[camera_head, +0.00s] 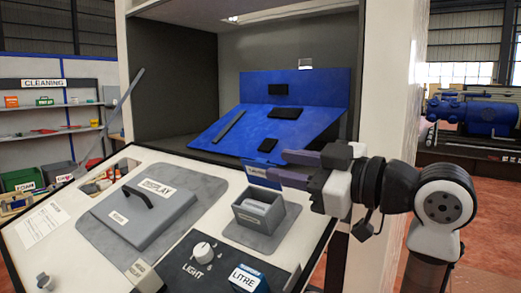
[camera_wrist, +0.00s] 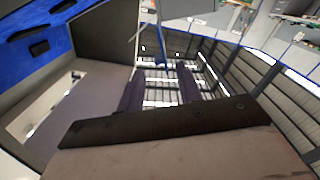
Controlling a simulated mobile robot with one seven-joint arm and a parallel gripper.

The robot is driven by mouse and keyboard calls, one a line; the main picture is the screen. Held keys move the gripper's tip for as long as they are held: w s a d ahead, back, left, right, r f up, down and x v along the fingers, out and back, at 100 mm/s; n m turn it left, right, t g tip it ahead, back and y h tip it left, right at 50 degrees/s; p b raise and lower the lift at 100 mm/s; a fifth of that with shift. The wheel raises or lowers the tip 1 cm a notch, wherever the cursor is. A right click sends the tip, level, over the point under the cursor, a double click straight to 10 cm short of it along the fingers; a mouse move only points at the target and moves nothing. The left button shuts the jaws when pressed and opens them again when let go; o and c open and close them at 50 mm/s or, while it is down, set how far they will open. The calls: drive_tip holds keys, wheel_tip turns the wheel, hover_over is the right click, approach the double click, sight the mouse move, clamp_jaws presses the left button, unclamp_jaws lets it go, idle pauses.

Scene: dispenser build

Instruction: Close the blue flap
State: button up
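A dark bar and dark blocks sit on the slope. Blue surface with dark pieces also shows at the upper left of the wrist view (camera_wrist: 28,62). My gripper (camera_head: 275,163) is at the bay's front edge, just below and in front of the flap's lower right part, its fingers pointing left. Its two fingers stand apart with nothing between them, as the wrist view (camera_wrist: 160,85) shows. I cannot tell whether a finger touches the flap.
A sloped front panel (camera_head: 165,165) carries a grey display lid (camera_head: 140,215), a small grey box (camera_head: 258,212), a light knob (camera_head: 203,251) and a blue litre piece (camera_head: 245,279). The bay's pale right wall (camera_head: 393,80) stands behind my wrist. Shelves are far left.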

sight(267, 162)
drive_tip(key=p+x, duration=0.1)
drive_tip(key=x, duration=0.5)
drive_tip(key=shift+d, duration=0.1)
drive_tip(key=shift+c, duration=0.4)
clamp_jaws()
